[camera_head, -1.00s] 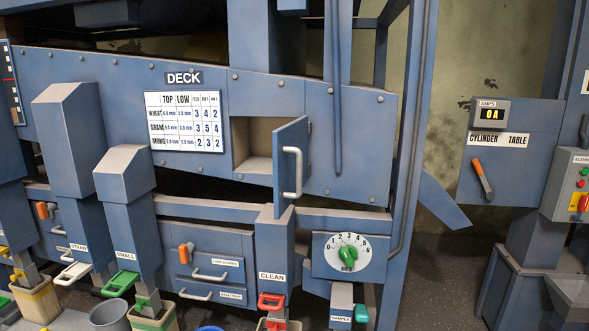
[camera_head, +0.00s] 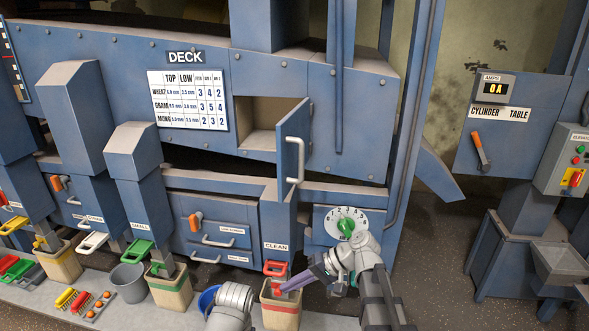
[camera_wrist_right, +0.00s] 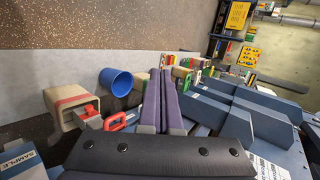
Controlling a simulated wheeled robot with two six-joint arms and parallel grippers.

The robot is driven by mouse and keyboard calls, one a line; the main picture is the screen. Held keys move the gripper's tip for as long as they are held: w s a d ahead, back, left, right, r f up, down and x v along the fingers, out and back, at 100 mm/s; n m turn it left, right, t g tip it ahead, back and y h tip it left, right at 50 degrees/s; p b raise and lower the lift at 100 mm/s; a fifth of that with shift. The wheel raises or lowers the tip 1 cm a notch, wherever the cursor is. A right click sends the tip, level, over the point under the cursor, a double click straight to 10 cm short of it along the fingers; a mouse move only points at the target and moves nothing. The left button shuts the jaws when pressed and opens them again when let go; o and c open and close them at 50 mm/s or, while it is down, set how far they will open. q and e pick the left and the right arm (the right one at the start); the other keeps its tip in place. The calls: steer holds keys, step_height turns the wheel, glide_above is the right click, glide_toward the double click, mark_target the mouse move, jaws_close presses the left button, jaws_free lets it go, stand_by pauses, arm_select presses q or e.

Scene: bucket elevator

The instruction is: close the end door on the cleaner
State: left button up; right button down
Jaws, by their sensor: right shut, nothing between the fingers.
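The end door (camera_head: 293,130) is a blue panel with a pale vertical bar handle (camera_head: 297,160). It stands open, swung out from the right side of a square opening (camera_head: 260,124) in the blue cleaner (camera_head: 358,120). My right gripper (camera_head: 288,283) is low in the head view, below and apart from the door, in front of the CLEAN spout. Its purple fingers are shut and empty, and they also show together in the right wrist view (camera_wrist_right: 166,90). The door is not clearly visible in the right wrist view. My left gripper is not in view.
A dial with a green knob (camera_head: 346,226) is right of the CLEAN spout. The spout's red handle (camera_head: 276,268) and a bin (camera_head: 281,306) are close to my right gripper. A blue bucket (camera_head: 208,298) stands left of the bin. The space before the door is clear.

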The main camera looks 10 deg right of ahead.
steer(key=w+d+r+m+t+y+p, duration=0.25)
steer(key=w+d+r, duration=0.25)
steer(key=d+r, duration=0.5)
steer(key=t+y+p, duration=0.3)
steer(key=t, duration=0.1)
glide_toward(283, 192)
steer(key=shift+m, duration=0.45)
steer(key=x, duration=0.6)
steer(key=shift+w+a, duration=0.2)
steer(key=shift+a, duration=0.15)
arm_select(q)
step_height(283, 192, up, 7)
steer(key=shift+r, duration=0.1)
arm_select(e)
steer(key=shift+a, duration=0.1)
